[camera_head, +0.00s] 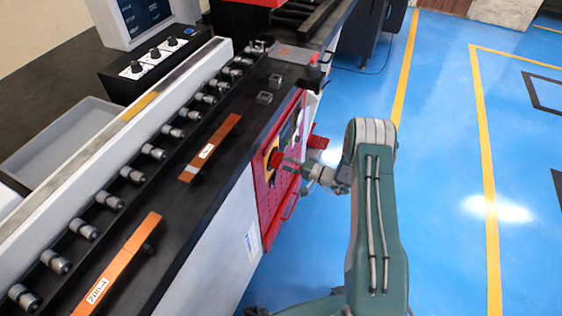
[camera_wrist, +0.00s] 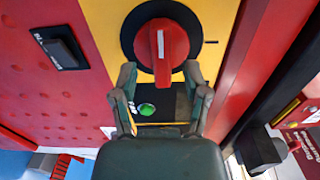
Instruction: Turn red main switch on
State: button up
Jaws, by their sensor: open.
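The red main switch (camera_wrist: 161,48) is a round red knob with a raised handle, on a black ring over a yellow plate. In the wrist view the handle stands roughly upright, with a pale line on it. My gripper (camera_wrist: 160,75) is open, its two fingers on either side of the handle's lower end. I cannot tell whether the fingers touch it. In the head view the switch (camera_head: 276,158) shows small on the red panel of the machine's side, with my gripper (camera_head: 287,161) right at it.
A green button (camera_wrist: 146,109) sits below the switch, and a black rocker switch (camera_wrist: 60,47) is to its left. The red panel (camera_head: 275,205) has a red handle low down. Orange busbars (camera_head: 210,148) lie on the machine top. Blue floor (camera_head: 440,200) to the right is clear.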

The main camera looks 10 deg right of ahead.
aim_at(278, 160)
jog(key=shift+x, duration=1.4)
grip_shut()
jog(key=shift+d, duration=0.15)
